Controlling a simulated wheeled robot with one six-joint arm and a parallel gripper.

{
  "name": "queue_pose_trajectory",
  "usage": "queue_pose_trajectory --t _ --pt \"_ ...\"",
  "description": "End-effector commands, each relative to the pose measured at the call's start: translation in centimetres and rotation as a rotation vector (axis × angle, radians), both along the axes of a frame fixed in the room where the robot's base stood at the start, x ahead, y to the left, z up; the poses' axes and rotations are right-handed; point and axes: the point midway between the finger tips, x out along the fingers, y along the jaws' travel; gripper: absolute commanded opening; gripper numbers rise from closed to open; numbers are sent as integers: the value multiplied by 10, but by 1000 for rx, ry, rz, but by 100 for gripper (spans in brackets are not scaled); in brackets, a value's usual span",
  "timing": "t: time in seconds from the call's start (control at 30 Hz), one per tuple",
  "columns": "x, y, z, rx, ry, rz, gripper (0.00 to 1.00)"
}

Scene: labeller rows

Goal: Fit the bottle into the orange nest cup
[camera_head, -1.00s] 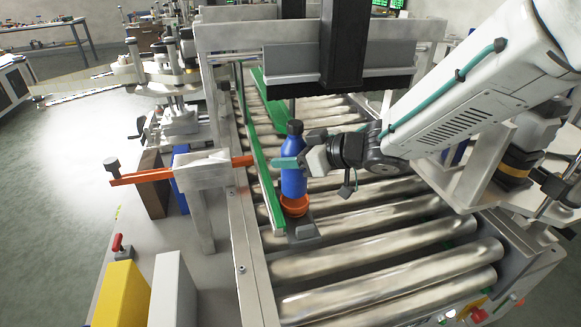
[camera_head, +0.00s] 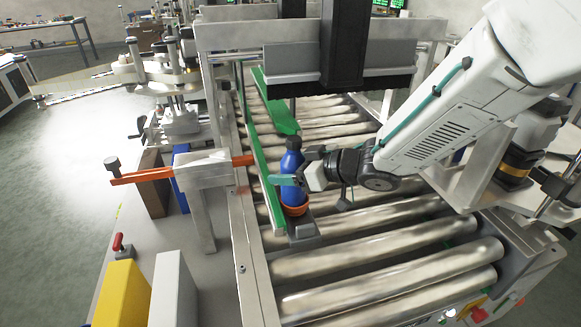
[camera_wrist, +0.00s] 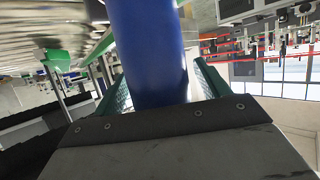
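The blue bottle (camera_head: 292,188) with a dark cap stands upright, its lower end inside the rim of the orange nest cup (camera_head: 296,210). The cup sits on a grey plate beside the green guide rail, over the rollers. My gripper (camera_head: 287,180) reaches in from the right with its green fingers around the bottle's body. In the wrist view the blue bottle (camera_wrist: 150,50) fills the space between the two green finger pads. The bottle's base is hidden by the cup wall, so I cannot tell whether it touches the cup floor.
Green guide rails (camera_head: 262,160) run along the left side of the roller conveyor (camera_head: 385,245). An orange bar (camera_head: 180,170) points at the bottle from the left. A dark column with a crosspiece (camera_head: 342,50) hangs above and behind. The front rollers are clear.

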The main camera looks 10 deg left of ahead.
Motion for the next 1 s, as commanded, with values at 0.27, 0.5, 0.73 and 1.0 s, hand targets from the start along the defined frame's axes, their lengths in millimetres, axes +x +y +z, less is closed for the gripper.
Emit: queue_pose_trajectory --t 0.27,0.5,0.73,1.0 --pt "-3 -9 8 1 -1 -1 75" --pt "-17 -53 27 0 -3 -4 75" --pt "-31 -90 43 1 -1 -3 75" --pt "-37 -105 49 0 0 -1 75"
